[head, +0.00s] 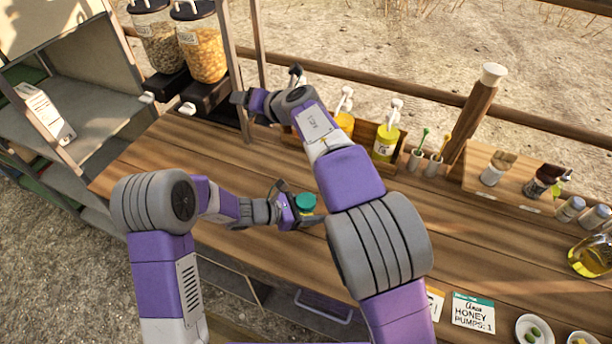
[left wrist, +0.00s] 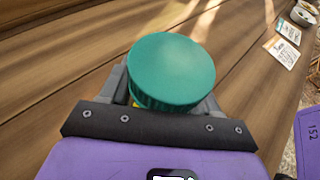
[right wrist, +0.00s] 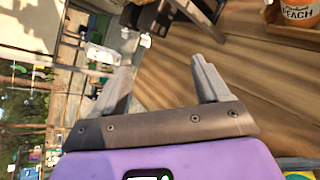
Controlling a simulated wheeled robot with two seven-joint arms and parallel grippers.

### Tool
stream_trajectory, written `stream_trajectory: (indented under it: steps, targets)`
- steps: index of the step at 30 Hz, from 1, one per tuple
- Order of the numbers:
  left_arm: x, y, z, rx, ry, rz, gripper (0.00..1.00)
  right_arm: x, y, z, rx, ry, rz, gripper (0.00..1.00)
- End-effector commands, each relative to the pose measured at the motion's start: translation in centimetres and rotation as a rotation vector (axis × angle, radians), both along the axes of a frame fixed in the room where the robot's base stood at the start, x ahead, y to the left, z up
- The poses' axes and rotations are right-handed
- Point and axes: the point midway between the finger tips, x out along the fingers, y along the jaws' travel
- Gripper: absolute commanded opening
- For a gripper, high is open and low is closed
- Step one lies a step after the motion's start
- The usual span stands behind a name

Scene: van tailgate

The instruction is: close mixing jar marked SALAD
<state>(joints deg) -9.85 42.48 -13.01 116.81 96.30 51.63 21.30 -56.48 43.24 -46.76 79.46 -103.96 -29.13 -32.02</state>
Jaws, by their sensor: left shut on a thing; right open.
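A jar with a round ribbed teal lid (head: 306,201) is at the middle of the counter. My left gripper (head: 292,211) is shut on the jar, below the lid. In the left wrist view the lid (left wrist: 172,70) covers the jar from above, with a sliver of yellow under its edge. The jar body and any SALAD label are hidden, and I cannot tell whether the lid is seated tight. My right gripper (head: 240,98) is open and empty near the dispensers, away from the jar; its spread fingers show in the right wrist view (right wrist: 165,82).
Dispensers (head: 204,45) stand at the back left. Yellow pump bottles (head: 386,142) stand in a wooden rack behind my right arm. Spoon cups, small jars and an oil bottle (head: 592,256) are to the right. An order card reading HONEY PUMPS: 1 (head: 473,313) and small bowls (head: 534,330) lie at the front right.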

Motion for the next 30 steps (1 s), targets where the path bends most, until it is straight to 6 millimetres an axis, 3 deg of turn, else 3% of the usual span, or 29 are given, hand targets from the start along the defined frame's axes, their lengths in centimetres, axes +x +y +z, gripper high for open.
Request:
stream_trajectory:
  steps: [4, 8, 15, 18, 24, 30]
  targets:
    - [0.0, 0.0, 0.0, 0.0, 0.0, 0.0, 0.0, -3.5, 0.4, -2.6, -0.372, -0.131, 0.36, 0.75]
    - [0.0, 0.0, 0.0, 0.0, 0.0, 0.0, 0.0, -6.6, -0.9, -5.1, -0.669, -0.214, 0.691, 0.75]
    - [0.0, 0.0, 0.0, 0.001, 0.0, 0.0, 0.0, -11.9, -6.5, -8.5, -1.074, -0.26, 1.305, 0.75]
    - [0.0, 0.0, 0.0, 0.001, 0.0, 0.0, 0.0, -12.9, -9.1, -9.5, -1.175, -0.246, 1.491, 0.75]
    - [0.0, 0.0, 0.0, 0.001, 0.0, 0.0, 0.0, -13.5, -12.1, -10.7, -1.272, -0.217, 1.699, 0.75]
    - [0.0, 0.0, 0.0, 0.001, 0.0, 0.0, 0.0, -13.6, -12.7, -10.9, -1.288, -0.212, 1.74, 0.75]
